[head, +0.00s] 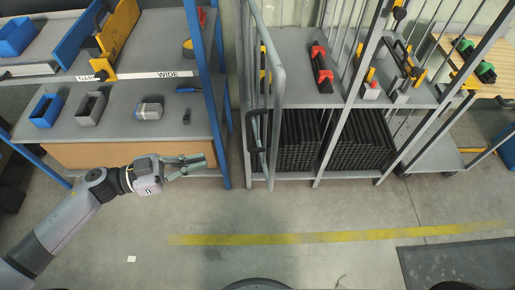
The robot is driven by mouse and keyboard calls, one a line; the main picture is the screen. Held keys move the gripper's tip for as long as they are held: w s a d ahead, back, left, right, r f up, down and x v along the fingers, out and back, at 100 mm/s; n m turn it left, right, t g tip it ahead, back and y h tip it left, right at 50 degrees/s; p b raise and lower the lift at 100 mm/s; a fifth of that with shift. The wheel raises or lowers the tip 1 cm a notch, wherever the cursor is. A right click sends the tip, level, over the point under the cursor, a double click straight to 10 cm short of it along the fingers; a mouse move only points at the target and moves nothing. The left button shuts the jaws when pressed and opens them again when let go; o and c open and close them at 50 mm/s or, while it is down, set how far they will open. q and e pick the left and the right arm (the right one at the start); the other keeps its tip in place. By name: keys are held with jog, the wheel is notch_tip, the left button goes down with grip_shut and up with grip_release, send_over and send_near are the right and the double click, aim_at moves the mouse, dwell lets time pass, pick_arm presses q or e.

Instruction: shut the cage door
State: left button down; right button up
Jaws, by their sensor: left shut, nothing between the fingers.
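The cage (320,182) is a grey metal frame with upright bars, right of the blue-posted shelf. Its door looks like the tubular grey frame (281,98) at the cage's left side, seen nearly edge-on, with a black handle (250,134). The door appears to stand open, as the front to its right is uncovered; its exact angle and hinge side are hard to tell. My left gripper (203,164) is shut and empty, low in front of the blue-posted shelf, left of the door and apart from it. My right gripper is not in view.
A blue shelf post (211,100) stands between my left gripper and the door. The cage holds black stacked bars (362,140) and clamps with red grips (322,70). A yellow floor line (310,238) crosses clear floor in front. A dark mat (455,265) lies at lower right.

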pick_arm(q)
jog(key=s+r+g, duration=0.1)
jog(key=p, duration=0.4)
send_near(270, 154)
jog(key=shift+m, duration=0.3)
jog(key=d, duration=0.3)
jog(key=w+d, duration=0.1)
jog(key=d, duration=0.1)
jog(key=shift+w+d+f, duration=0.15)
jog(key=shift+w+d, duration=0.1)
jog(key=shift+d, duration=0.15)
jog(key=shift+w+d, duration=0.1)
jog(key=shift+d, duration=0.4)
jog(key=shift+d+f, duration=0.1)
